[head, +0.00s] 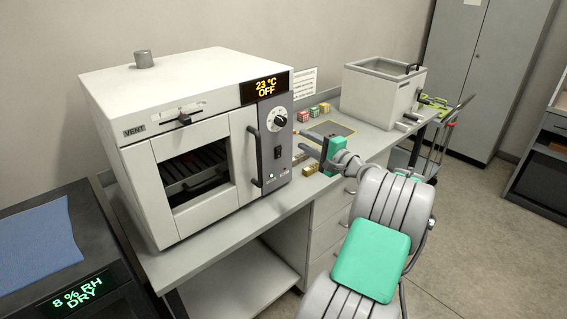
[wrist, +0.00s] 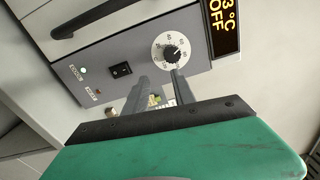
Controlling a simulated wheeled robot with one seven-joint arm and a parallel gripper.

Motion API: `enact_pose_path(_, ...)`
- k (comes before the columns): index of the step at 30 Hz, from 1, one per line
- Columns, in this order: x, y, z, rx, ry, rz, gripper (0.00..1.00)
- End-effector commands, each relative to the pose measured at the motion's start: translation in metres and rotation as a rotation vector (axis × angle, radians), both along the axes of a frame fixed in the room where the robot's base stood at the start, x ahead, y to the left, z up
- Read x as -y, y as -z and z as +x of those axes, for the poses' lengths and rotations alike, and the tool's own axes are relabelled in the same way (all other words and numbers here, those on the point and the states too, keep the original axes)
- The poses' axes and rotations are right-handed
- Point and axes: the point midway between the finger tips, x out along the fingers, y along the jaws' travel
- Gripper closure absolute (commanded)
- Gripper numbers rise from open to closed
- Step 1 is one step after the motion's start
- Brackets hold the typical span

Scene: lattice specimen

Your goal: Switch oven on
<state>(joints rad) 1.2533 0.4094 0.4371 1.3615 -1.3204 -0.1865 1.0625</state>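The oven (head: 190,215) is a white box on the bench with a windowed door and a grey control panel. Its display (head: 265,88) reads 23 °C OFF. The panel bears a round dial (head: 277,120) and, below it, a black rocker switch (head: 278,152). My gripper (head: 299,147) is open and empty, just right of the panel. Its fingers (wrist: 159,78) stand apart; I cannot tell whether they touch anything.
The door handle (head: 254,158) juts out left of the panel. A lidded bath (head: 375,95) stands farther right. A dark unit (head: 80,292) reading 8 % RH DRY is at lower left.

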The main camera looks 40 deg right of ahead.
Motion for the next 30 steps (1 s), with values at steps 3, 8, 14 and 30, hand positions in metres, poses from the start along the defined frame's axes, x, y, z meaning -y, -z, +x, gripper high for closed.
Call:
enact_pose_path(3, 0.008, 0.056, -0.012, 0.007, 0.025, -0.023, 0.8)
enact_pose_path(8, 0.017, 0.096, -0.028, 0.02, 0.056, -0.062, 0.93)
enact_pose_path(14, 0.019, 0.13, -0.046, 0.051, 0.07, -0.118, 1.0)
enact_pose_path(30, -0.007, 0.1, -0.054, 0.12, -0.015, -0.103, 1.0)
